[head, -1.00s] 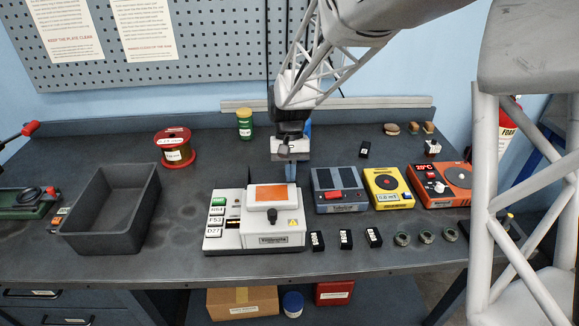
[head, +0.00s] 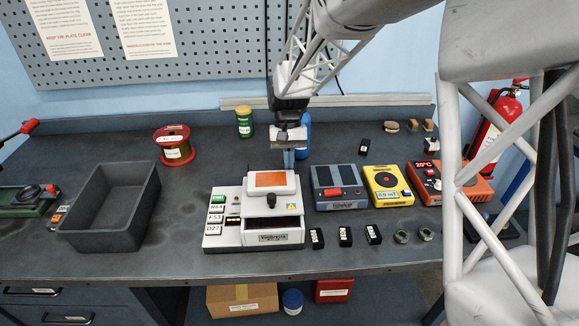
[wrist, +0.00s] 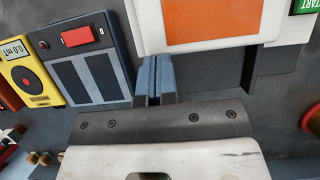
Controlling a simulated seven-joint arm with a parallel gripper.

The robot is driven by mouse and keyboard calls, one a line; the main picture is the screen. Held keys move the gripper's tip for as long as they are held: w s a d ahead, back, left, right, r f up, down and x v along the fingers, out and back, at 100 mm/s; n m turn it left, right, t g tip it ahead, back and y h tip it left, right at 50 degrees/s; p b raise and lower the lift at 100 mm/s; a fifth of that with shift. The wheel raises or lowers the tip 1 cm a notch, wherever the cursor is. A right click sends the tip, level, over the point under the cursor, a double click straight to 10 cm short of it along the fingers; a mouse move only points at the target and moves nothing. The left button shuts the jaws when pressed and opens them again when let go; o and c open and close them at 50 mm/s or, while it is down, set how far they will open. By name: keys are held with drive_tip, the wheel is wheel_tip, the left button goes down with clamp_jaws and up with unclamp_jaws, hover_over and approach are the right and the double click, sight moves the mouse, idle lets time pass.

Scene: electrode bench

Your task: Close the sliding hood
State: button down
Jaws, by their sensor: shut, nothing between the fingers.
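The sliding hood (head: 271,180) is a white cover with an orange window and a dark knob, on the white bench device (head: 228,239). It sits toward the device's back, and a dark opening (head: 273,226) shows below its front edge. My gripper (head: 289,166) is shut and empty, pointing down behind the hood, right of its middle. In the wrist view, the shut blue-grey fingers (wrist: 153,68) are close to the hood's back edge (wrist: 210,44). I cannot tell whether they touch it.
A grey two-slot device (head: 338,187), a yellow meter (head: 387,186) and an orange hotplate (head: 452,181) stand to the right. Small black blocks (head: 345,236) lie at the front right. An empty grey bin (head: 110,210) and a red spool (head: 174,145) stand left.

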drive_tip(key=v, duration=1)
drive_tip(key=w, duration=0.7)
idle(0.4)
drive_tip(key=s+f, duration=0.7)
drive_tip(key=f, duration=0.2)
drive_tip(key=shift+s, duration=0.3)
drive_tip(key=shift+s+f, duration=0.1)
drive_tip(key=shift+s, duration=0.05)
idle(0.5)
